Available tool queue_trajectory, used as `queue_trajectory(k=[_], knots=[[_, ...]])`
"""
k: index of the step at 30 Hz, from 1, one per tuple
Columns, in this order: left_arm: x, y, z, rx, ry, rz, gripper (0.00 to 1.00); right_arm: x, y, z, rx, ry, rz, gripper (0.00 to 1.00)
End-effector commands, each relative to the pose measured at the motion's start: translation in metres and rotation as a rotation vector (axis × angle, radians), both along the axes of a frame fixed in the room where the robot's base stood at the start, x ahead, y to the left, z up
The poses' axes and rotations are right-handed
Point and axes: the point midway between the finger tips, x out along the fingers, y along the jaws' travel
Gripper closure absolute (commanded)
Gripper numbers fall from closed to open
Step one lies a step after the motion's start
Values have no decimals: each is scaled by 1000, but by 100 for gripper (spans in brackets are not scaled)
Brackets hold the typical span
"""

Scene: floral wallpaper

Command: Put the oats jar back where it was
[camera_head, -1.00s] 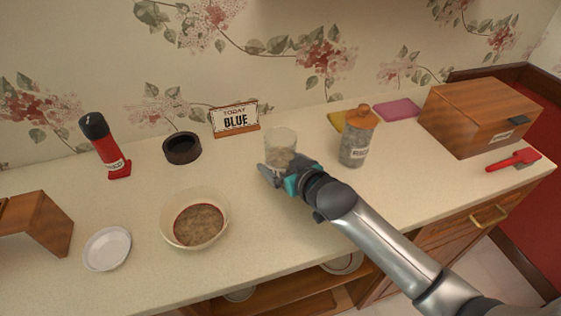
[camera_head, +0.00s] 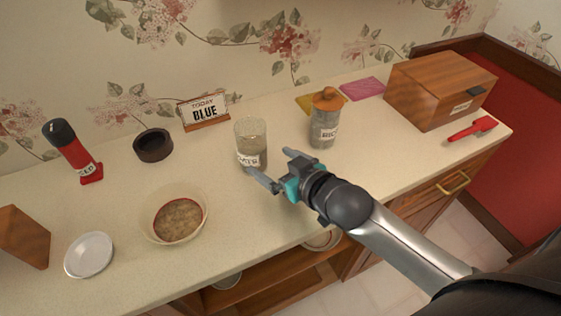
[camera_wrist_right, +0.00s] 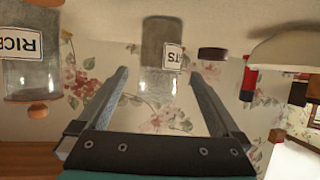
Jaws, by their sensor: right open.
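The oats jar (camera_head: 251,143) is a clear glass jar with a white label, standing upright on the counter. It has no lid on and holds pale contents. My right gripper (camera_head: 267,160) is open at the jar's front right, with its fingers spread toward it. In the right wrist view, which is upside down, the oats jar (camera_wrist_right: 158,50) shows ahead between the open fingers of the gripper (camera_wrist_right: 159,75). No finger visibly presses on the glass. My left gripper is not in view.
A bowl of oats-like food (camera_head: 178,217), a dark round ring (camera_head: 153,146), a "BLUE" sign (camera_head: 204,111) and a white plate (camera_head: 89,254) are to the left. A wooden box (camera_head: 440,88) stands right.

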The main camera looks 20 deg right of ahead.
Motion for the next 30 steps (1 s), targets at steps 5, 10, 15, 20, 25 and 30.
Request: queue_trajectory(k=[5,10,15,20,25,30], knots=[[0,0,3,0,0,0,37,-16,-4,6,1,1,0,0],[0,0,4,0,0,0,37,-21,-5,9,0,0,0,0],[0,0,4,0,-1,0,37,-22,-5,9,0,-1,0,0],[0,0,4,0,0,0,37,-21,-5,9,0,0,0,0],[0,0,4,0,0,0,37,-21,-5,9,0,0,0,0],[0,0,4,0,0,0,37,-21,-5,9,0,0,0,0]])
